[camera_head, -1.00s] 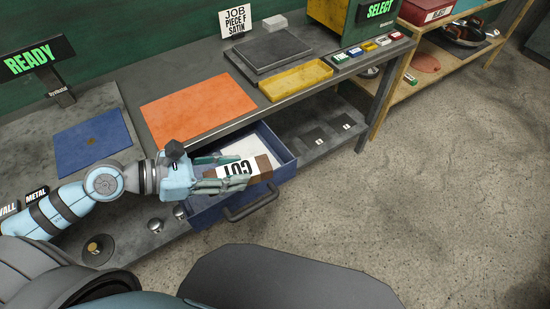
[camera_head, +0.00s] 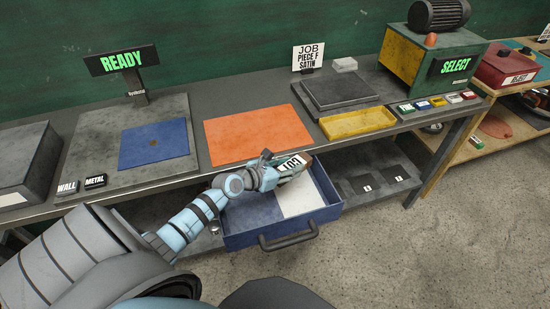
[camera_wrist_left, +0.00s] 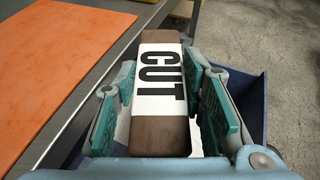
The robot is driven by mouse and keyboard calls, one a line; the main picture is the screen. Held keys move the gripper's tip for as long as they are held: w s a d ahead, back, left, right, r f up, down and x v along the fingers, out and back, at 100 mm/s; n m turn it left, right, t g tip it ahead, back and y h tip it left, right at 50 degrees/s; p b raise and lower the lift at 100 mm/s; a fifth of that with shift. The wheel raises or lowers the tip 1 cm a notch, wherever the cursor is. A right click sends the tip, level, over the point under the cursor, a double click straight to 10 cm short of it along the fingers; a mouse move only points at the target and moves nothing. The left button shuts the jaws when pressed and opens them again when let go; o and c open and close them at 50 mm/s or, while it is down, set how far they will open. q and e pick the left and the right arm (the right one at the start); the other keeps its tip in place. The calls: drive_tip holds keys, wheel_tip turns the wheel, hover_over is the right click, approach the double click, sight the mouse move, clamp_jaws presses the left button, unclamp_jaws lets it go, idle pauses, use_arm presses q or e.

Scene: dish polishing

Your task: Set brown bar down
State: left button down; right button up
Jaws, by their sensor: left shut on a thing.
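The brown bar (camera_wrist_left: 158,136) has a white label reading CUT. My left gripper (camera_head: 288,168) is shut on it, with teal finger pads on both sides in the left wrist view (camera_wrist_left: 162,105). In the head view the bar (camera_head: 306,158) is held above the back of the open blue drawer (camera_head: 323,214), near the table's front edge. The orange mat (camera_head: 257,133) lies flat and bare on the table, just left of the bar. My right gripper is out of view.
A white sheet (camera_head: 300,197) lies in the drawer. A yellow tray (camera_head: 357,124), a grey slab (camera_head: 338,91) and several coloured buttons stand to the right. A blue mat (camera_head: 153,145) lies left, under the READY sign (camera_head: 122,60). A lower shelf (camera_head: 372,183) shows at right.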

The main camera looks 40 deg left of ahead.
sight(282, 189)
use_arm(q)
wheel_tip(282, 189, down, 12)
drive_tip(key=b, duration=0.7)
drive_tip(key=shift+a, duration=0.1)
drive_tip(key=shift+w+a+f+b, duration=0.15)
drive_tip(key=shift+a+f+b, duration=0.05)
drive_tip(key=shift+b, duration=0.3)
drive_tip(key=w+a+b, duration=0.2)
drive_tip(key=a, duration=0.1)
drive_tip(key=shift+f, duration=0.35)
drive_tip(key=shift+s+d, duration=0.1)
drive_tip(key=c, duration=1)
unclamp_jaws()
drive_tip(key=shift+c, duration=0.2)
drive_tip(key=p+v, duration=0.2)
drive_tip(key=v, duration=0.5)
drive_tip(key=shift+s+r, duration=0.25)
drive_tip(key=shift+w+f, duration=0.1)
